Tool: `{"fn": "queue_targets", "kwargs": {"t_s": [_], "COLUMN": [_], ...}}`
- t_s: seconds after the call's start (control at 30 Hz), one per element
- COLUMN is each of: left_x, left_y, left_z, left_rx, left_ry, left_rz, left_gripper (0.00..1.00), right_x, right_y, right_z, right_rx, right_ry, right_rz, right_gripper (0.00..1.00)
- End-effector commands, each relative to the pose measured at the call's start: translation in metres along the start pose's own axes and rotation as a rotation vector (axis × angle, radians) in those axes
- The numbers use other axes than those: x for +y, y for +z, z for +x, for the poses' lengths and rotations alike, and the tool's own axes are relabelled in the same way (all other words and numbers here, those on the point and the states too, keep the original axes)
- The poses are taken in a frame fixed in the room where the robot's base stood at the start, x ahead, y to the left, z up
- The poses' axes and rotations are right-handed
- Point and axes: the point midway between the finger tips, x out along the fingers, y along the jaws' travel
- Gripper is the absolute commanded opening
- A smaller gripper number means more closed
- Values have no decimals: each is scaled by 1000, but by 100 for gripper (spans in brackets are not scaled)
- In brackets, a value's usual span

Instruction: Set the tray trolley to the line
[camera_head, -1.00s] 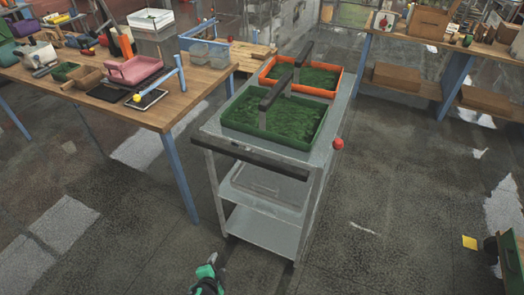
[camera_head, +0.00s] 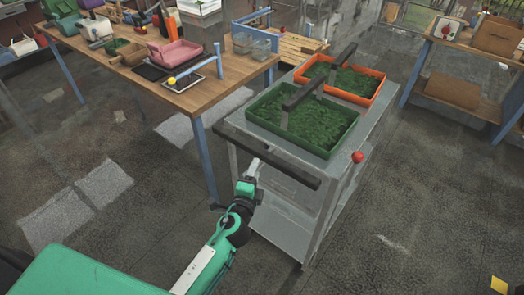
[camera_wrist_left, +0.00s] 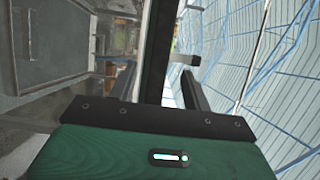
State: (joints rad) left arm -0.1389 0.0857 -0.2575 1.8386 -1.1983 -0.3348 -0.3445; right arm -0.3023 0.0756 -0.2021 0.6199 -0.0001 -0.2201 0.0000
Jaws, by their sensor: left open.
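The tray trolley (camera_head: 285,215) is a grey metal cart with a dark handle bar (camera_head: 290,172) along its near end and a red knob (camera_head: 357,157) on its right side. A green-rimmed tray (camera_head: 330,147) and an orange-rimmed tray (camera_head: 368,97), both filled with green, stand on its top. My left gripper (camera_head: 256,165) is open at the middle of the handle. In the left wrist view a dark bar (camera_wrist_left: 157,50), apparently the handle, runs between the open fingers; whether they touch it I cannot tell. My right gripper is out of view.
A wooden table (camera_head: 205,93) with bins and tools stands left of the trolley, its blue leg (camera_head: 205,160) close by. Wooden shelving (camera_head: 465,75) stands at the back right. A yellow square (camera_head: 499,285) lies at the lower right. Floor right of the trolley is clear.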

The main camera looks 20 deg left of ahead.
Motion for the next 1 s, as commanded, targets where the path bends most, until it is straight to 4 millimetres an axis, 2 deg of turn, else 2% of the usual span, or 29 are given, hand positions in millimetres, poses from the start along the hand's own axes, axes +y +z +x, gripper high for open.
{"fn": "queue_targets", "kwargs": {"t_s": [0.1,0.3,0.5,0.9,1.0], "left_x": [-3,-2,0,1,1], "left_y": [0,0,0,0,0], "left_z": [23,56,77,83,83], "left_rx": [-1,1,0,0,0], "left_ry": [-1,0,1,2,2], "left_rz": [0,-1,-2,-1,-1], "left_gripper": [49,49,49,49,31], "right_x": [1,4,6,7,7], "right_y": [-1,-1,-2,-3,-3], "right_z": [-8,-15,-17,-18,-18], "right_rx": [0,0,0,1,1], "right_ry": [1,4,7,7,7], "right_rz": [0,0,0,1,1], "right_gripper": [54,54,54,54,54]}}
